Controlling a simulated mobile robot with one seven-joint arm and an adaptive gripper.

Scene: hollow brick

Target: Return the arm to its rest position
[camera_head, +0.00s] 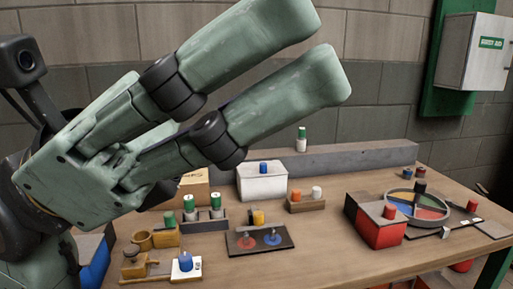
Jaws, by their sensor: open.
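My gripper (308,48) is large in the upper left and middle of the head view. Its two long green-grey fingers point up and to the right, with a gap between them, and nothing is between them. The black finger joints and green palm (85,165) show at the left. The gripper is raised close to the camera, apart from the objects on the table, and hides part of the wall and the table's left side.
The wooden table (330,245) holds a white box (262,185), a red box (376,226), a coloured round tray (447,211), a dark board (260,249) and several small pegs. A grey ledge (350,157) runs along the back. A first-aid cabinet (475,60) hangs at right.

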